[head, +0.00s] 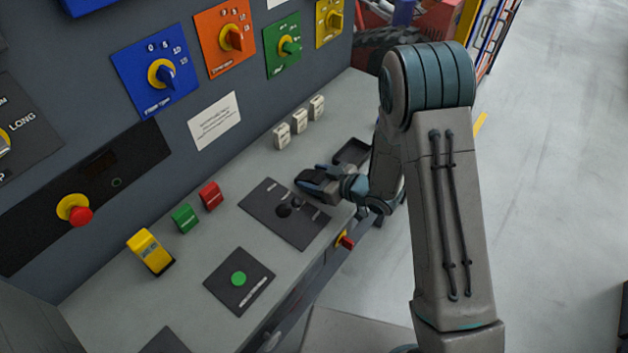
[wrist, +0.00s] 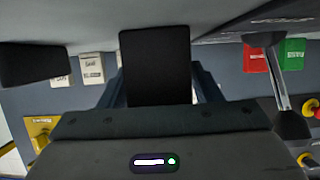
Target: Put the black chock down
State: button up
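The black chock (wrist: 156,62) is a dark block between the two blue-grey fingers in the wrist view. My gripper (head: 312,184) is shut on it, low over the grey console top, by the far right corner of a black panel (head: 262,215). In the head view the chock and the fingers are hard to tell apart. I cannot tell whether the chock touches the console top. The gripper also shows in the wrist view (wrist: 158,92).
White blocks (head: 299,122) stand along the wall. Red (head: 210,195), green (head: 185,217) and yellow (head: 150,250) blocks stand to the left. A lever (wrist: 277,78) rises near the gripper in the wrist view.

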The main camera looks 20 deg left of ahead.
jog(key=c, duration=0.8)
jog(key=shift+c, duration=0.6)
jog(key=shift+r, duration=0.1)
